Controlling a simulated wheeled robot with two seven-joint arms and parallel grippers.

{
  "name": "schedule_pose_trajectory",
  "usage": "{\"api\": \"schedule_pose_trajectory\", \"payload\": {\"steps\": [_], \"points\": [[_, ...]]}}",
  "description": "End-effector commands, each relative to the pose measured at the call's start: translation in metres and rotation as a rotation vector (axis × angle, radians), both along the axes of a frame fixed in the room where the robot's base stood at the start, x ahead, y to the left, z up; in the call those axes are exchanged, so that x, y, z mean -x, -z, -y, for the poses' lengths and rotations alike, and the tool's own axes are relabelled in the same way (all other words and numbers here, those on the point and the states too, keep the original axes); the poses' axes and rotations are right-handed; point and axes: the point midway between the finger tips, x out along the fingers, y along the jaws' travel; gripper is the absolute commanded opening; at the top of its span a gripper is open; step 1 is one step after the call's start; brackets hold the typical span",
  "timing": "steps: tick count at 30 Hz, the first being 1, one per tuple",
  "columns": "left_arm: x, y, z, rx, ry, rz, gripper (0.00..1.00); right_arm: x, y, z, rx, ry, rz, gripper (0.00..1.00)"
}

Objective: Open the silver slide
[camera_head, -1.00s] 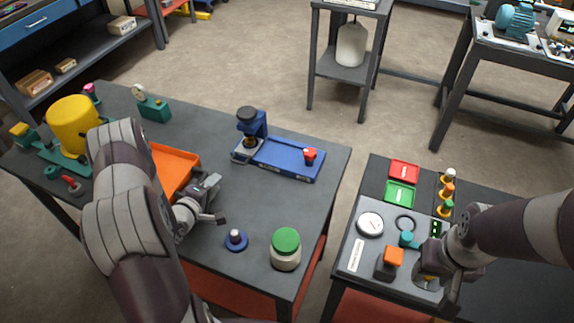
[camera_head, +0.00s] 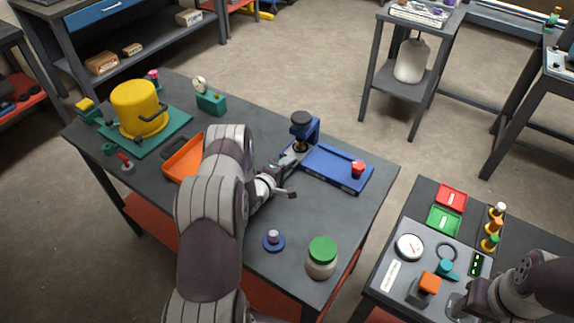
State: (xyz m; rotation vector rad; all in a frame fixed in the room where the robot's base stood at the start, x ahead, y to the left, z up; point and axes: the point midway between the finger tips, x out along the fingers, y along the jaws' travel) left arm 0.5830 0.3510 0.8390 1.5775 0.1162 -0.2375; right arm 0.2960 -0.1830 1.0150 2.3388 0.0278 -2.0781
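The blue fixture (camera_head: 338,168) lies on the left table, with an upright blue post and dark round knob (camera_head: 302,119) at its left end and a red knob (camera_head: 358,167) at its right. A small silver part (camera_head: 293,154), which looks like the silver slide, shows at the foot of the post. My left gripper (camera_head: 287,179) is just in front of that end, its fingers spread and nothing seen between them. I cannot tell whether it touches the silver part. My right gripper (camera_head: 460,304) is low at the right, by the grey panel, its fingers mostly hidden.
An orange tray (camera_head: 181,163) lies left of my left arm, near a yellow cylinder (camera_head: 134,112). A blue disc with a peg (camera_head: 273,241) and a green-lidded jar (camera_head: 321,258) stand near the table's front. A grey panel (camera_head: 408,271) lies on the right table.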

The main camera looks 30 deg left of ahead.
Motion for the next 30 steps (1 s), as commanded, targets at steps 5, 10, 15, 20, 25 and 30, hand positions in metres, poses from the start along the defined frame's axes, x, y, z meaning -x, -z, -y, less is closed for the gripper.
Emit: {"api": "schedule_pose_trajectory", "payload": {"steps": [5, 10, 15, 20, 25, 30], "points": [[0.0, 0.0, 0.0, 0.0, 0.0, 0.0, 0.0, 0.0, 0.0, 0.0, 0.0, 0.0, 0.0, 0.46], [0.001, 0.0, 0.0, 0.0, -0.001, -0.001, 0.0, 0.0, 0.0, 0.0, 0.0, 0.0, 0.0, 0.46], [0.028, -0.001, -0.004, 0.0, -0.002, -0.006, 0.0, 0.0, -0.01, 0.0, 0.0, 0.0, 0.0, 0.46], [0.068, -0.001, -0.007, 0.001, -0.003, -0.007, 0.0, 0.0, -0.019, 0.0, 0.0, 0.0, 0.0, 0.46], [0.093, 0.0, -0.008, 0.0, -0.002, -0.004, 0.0, 0.0, -0.022, 0.0, 0.0, 0.0, 0.0, 0.46], [0.098, 0.0, -0.008, 0.0, 0.0, -0.001, 0.0, 0.0, -0.021, 0.0, 0.0, 0.0, 0.0, 0.46]]}}
